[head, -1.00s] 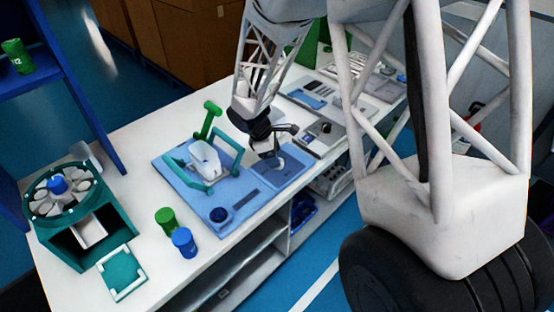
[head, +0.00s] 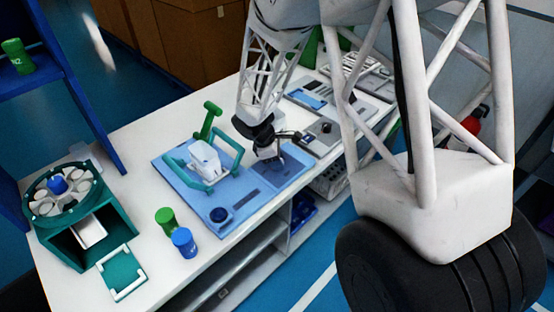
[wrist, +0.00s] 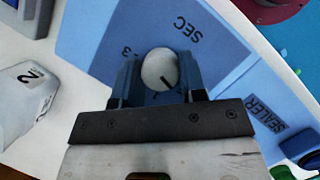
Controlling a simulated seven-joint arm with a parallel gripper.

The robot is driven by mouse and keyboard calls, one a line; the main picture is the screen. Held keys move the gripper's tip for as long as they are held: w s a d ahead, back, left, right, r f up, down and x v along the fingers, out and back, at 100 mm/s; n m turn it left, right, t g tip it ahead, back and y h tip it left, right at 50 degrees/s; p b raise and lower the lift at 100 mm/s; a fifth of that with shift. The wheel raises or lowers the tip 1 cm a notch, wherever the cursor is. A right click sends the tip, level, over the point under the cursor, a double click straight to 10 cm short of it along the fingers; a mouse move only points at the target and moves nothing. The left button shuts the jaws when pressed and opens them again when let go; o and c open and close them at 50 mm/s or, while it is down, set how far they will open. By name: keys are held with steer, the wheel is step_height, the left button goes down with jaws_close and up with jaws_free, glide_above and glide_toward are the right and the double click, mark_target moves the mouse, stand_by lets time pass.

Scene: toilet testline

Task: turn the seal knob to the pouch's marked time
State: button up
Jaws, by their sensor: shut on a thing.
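The pointer slants to the lower right in the wrist view. A 3 with a tick shows to the knob's upper left; other marks are hidden by my gripper. My gripper (wrist: 158,80) is shut on the knob, one dark finger on each side. In the head view my gripper (head: 270,157) is at the right part of the blue sealer board. A white pouch marked 2 (wrist: 27,95) also shows in the head view (head: 207,155).
A teal frame (head: 228,148) stands around the pouch. A dark blue round button (head: 220,215) is at the board's front. A green can (head: 166,220) and a blue can (head: 184,242) stand left of it, near a teal carousel (head: 62,195). Instruments lie farther back.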

steer(key=shift+m, duration=0.4)
steer(key=m+g, duration=0.2)
steer(key=m, duration=0.2)
steer(key=shift+w, duration=0.1)
steer(key=m, duration=0.2)
steer(key=m+g+y, duration=0.1)
steer(key=m, duration=0.2)
steer(key=shift+y, duration=0.3)
steer(key=shift+g, duration=0.3)
steer(key=o, duration=0.9)
steer(key=shift+w+r, duration=0.1)
steer(key=shift+r, duration=0.05)
steer(key=v, duration=0.7)
steer(key=shift+r, duration=0.2)
